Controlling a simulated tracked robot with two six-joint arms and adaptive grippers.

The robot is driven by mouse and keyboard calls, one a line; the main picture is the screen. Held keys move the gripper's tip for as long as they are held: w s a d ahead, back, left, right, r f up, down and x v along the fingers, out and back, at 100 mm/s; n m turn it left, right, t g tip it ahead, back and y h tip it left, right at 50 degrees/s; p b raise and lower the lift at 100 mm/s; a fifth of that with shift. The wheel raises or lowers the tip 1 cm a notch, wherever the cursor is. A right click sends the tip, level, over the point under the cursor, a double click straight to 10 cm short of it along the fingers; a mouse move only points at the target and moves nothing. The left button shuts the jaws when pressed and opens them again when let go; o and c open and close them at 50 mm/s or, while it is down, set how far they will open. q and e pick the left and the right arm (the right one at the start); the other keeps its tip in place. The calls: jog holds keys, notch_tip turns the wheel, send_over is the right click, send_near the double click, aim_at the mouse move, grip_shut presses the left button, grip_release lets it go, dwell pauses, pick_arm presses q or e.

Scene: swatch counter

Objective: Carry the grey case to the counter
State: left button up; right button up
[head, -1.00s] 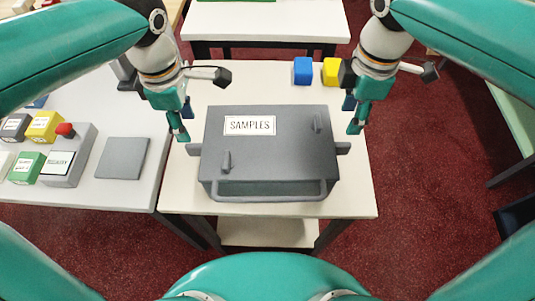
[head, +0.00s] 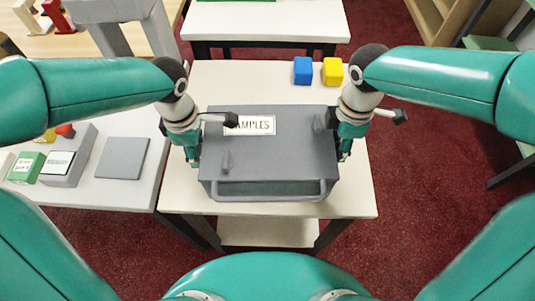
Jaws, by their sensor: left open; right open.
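The grey case (head: 275,165) lies flat on a small white table (head: 350,195) in the middle of the head view. My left gripper (head: 193,160) is open at the case's left end. My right gripper (head: 345,155) is open at its right end. The side grips of the case are hidden behind the grippers, and I cannot tell whether the fingers touch them.
A blue cube (head: 303,71) and a yellow cube (head: 332,71) stand behind the case. A white counter (head: 110,194) at the left holds a grey square plate (head: 122,158), a grey box with a red button (head: 68,155) and a green block (head: 25,168). Another table (head: 265,20) stands behind.

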pick_arm(q)
grip_shut()
pick_arm(e)
grip_shut()
pick_arm(q)
jog(key=shift+w+r, duration=0.1)
pick_arm(e)
jog(key=shift+r, duration=0.1)
